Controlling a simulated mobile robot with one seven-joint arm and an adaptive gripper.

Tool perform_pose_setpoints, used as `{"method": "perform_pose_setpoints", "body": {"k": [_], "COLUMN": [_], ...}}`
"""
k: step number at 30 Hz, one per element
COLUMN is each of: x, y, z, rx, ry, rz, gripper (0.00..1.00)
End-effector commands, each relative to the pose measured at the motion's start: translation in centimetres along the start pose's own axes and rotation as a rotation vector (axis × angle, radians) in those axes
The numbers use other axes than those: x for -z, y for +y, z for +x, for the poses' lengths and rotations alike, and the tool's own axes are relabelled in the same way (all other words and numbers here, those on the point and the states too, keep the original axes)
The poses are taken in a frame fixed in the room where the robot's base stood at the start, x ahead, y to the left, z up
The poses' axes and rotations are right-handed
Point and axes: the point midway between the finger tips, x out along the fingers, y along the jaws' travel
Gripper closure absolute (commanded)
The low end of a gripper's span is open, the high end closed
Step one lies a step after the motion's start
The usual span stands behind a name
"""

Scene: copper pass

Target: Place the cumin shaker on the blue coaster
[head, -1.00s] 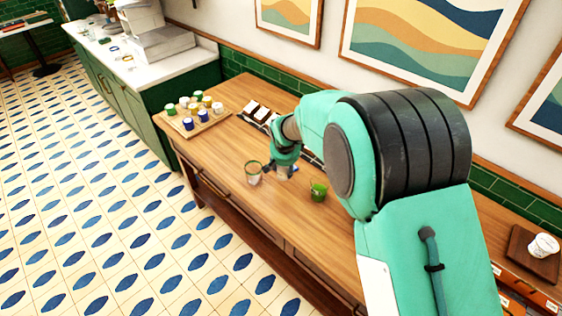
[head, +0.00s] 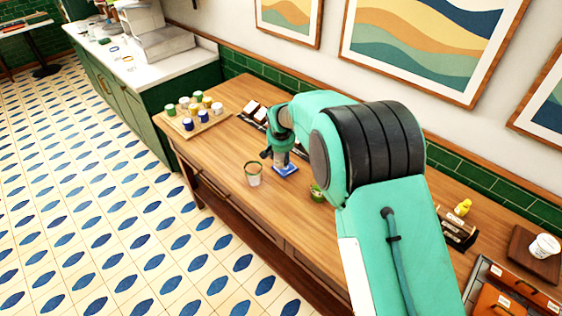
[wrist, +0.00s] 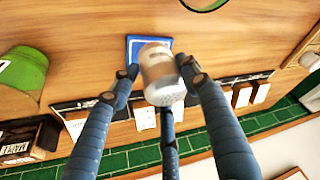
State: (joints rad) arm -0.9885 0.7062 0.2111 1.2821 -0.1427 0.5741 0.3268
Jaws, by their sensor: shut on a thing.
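The cumin shaker (wrist: 159,70), white with a tan band and a perforated top, is between the fingers of my gripper (wrist: 160,85) in the wrist view. The gripper is shut on it. The blue coaster (wrist: 134,46) shows partly behind the shaker's base. In the head view the coaster (head: 287,169) lies on the wooden table, and my gripper (head: 279,157) is over its back left part. The arm and fingers mostly hide the shaker there. I cannot tell whether its base touches the coaster.
A green-rimmed glass (head: 253,174) stands just left of the coaster. A green container (head: 317,192) stands to the right, partly behind my arm. A tray (head: 211,127) of several shakers is at the far left end. Small card holders line the wall side.

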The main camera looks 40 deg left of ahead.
Motion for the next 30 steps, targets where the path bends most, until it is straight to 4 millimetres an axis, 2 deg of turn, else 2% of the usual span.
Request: {"method": "perform_pose_setpoints", "body": {"k": [12, 26, 27, 29, 30], "x": [-1.2, -1.4, -1.4, -1.4, -1.4], "y": [0.0, 0.0, 0.0, 0.0, 0.0], "z": [3.1, 3.5, 3.5, 3.5, 3.5], "rx": [0.0, 0.0, 0.0, 0.0, 0.0], "ry": [0.001, 0.001, 0.0, 0.0, 0.0], "rz": [-0.001, 0.0, 0.0, 0.0, 0.0], "gripper": [0.87, 0.87, 0.46, 0.35, 0.35]}}
